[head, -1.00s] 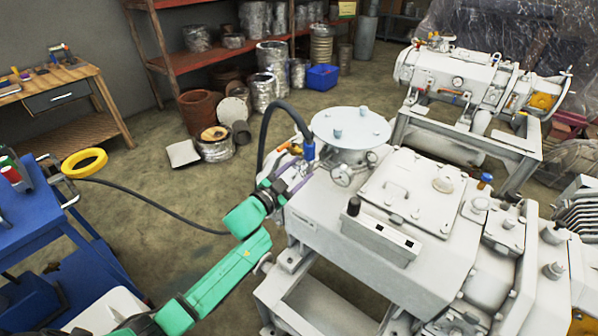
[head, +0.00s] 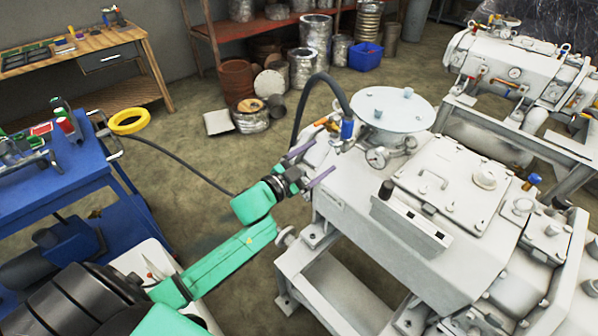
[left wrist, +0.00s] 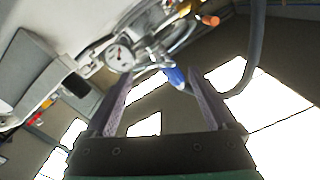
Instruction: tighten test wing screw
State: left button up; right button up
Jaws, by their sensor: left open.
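The white vacuum pump unit (head: 330,200) stands at centre right. I cannot clearly make out the wing screw among these small fittings. My left gripper (head: 325,156) is open and empty, its two purple fingers spread and pointing at this cluster. In the left wrist view, the blue fitting (left wrist: 174,77) shows beyond the fingers (left wrist: 163,72), with the gauge (left wrist: 119,57) left of it. My right gripper is not in view.
A black hose (head: 305,100) arches up from the blue fitting and drops behind. A blue cart (head: 60,190) with tools stands left, with a yellow ring (head: 128,121) beside it. A wooden bench (head: 105,58) and metal drums (head: 315,37) are behind. Floor between cart and pump is mostly clear.

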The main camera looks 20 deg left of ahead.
pick_arm(q)
jog(key=v, duration=0.8)
jog(key=shift+b, duration=0.45)
